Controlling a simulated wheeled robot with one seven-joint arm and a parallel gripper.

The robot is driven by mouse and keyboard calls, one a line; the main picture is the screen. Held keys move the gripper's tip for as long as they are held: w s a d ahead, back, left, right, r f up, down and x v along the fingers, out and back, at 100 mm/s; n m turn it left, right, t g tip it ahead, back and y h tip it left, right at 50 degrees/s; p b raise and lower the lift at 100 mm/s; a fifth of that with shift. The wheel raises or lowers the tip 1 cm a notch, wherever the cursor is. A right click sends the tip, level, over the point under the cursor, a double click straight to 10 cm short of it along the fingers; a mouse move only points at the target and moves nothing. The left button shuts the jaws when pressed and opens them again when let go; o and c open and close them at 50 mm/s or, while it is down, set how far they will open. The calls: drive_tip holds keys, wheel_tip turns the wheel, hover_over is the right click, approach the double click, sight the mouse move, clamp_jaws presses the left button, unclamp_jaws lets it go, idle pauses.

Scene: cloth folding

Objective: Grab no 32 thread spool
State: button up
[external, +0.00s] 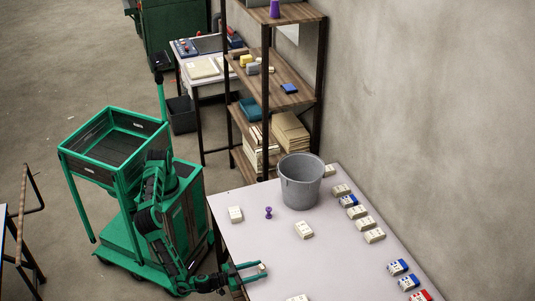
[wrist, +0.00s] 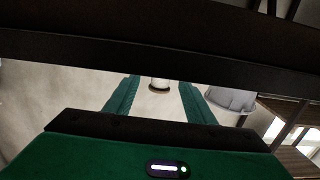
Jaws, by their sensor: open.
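My gripper (external: 256,271) is open at the near left edge of the white table. A small whitish thing (external: 262,267) shows between its fingertips in the external view. In the wrist view a small pale cylinder with a dark lower rim, perhaps a thread spool (wrist: 160,84), stands between the far ends of the two green fingers (wrist: 158,95). A gap shows on both sides of it. Its top is hidden by a dark bar, and no number can be read. A purple spool-like piece (external: 268,213) stands farther back on the table.
A grey bucket (external: 300,182) stands at the back of the table (external: 265,240); a grey container also shows in the wrist view (wrist: 230,99). Several white and blue boxes (external: 374,235) line the wall side. White boxes (external: 304,230) lie mid-table. A shelf (external: 285,85) stands behind.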

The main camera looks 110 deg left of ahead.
sight(270, 271)
drive_tip(key=shift+x, duration=3.1)
drive_tip(key=shift+c, duration=0.4)
drive_tip(key=c, duration=1.1)
